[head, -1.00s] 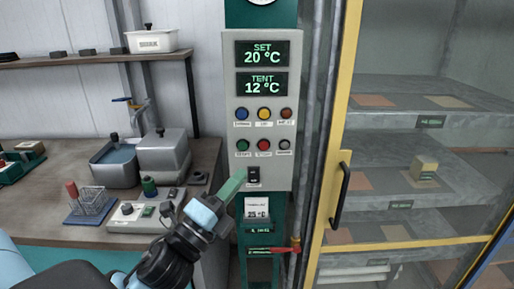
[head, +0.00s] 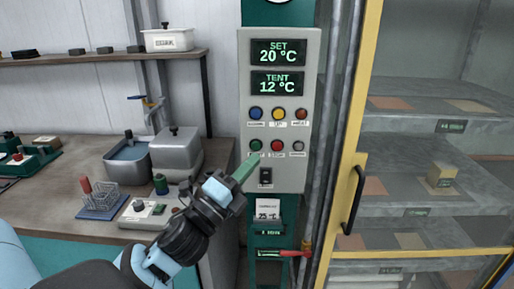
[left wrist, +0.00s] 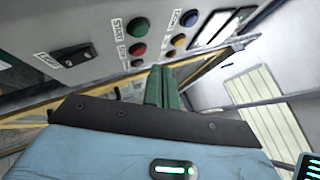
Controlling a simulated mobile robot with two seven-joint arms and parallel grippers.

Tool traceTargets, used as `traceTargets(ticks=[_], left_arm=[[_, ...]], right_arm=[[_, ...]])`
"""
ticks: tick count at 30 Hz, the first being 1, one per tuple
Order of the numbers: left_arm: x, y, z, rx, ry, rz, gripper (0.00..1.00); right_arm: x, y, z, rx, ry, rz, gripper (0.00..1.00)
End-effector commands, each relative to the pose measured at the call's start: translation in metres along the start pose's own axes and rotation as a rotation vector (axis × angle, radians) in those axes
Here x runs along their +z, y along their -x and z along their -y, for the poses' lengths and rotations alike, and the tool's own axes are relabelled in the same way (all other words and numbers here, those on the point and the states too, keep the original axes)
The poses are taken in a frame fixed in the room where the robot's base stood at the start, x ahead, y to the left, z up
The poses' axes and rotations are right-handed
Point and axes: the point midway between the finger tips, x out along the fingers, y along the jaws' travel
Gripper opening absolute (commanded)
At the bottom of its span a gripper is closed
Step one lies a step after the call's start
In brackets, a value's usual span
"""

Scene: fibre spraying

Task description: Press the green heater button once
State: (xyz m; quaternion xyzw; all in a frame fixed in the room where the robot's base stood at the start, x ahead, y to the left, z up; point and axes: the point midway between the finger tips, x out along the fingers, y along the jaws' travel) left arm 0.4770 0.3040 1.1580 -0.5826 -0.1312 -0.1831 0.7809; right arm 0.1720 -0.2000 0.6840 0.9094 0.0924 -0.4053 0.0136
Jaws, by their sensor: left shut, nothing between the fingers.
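The green heater button (head: 255,144) is at the left of the lower button row on the grey control panel (head: 310,100). It also shows in the left wrist view, beside a "START" label (left wrist: 137,27). The panel's displays read SET 20 °C and TENT 12 °C. My left gripper (head: 249,163) is shut and empty, its green fingertips just below the green button in the head view. In the left wrist view the shut fingers (left wrist: 160,85) appear below the button with a gap in the picture. I cannot tell the exact distance to the panel. My right gripper is not in view.
A red button (head: 277,146) is right of the green one, with a black switch (head: 265,175) below. A yellow-framed glass cabinet (head: 362,130) stands at the right. A workbench (head: 75,165) with baths and a rack is at the left.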

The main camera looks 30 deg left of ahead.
Motion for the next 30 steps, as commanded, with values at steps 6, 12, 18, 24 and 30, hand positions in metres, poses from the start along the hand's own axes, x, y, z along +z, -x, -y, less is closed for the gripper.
traceTargets(ticks=[6,12,18,24,30], left_arm=[[0.012,-0.016,-0.011,0.000,-0.002,0.001,0.00],[0.017,-0.022,-0.016,-0.001,-0.001,0.000,0.00],[0.017,-0.023,-0.017,0.000,0.000,0.000,0.00],[0.017,-0.023,-0.017,0.000,0.000,0.000,0.00],[0.017,-0.023,-0.017,0.000,-0.001,0.000,0.00]], right_arm=[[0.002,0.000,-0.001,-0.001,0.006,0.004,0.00],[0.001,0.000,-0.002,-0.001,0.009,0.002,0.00],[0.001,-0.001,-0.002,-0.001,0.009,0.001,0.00],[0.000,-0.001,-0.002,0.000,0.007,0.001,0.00],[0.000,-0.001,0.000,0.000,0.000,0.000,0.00]])
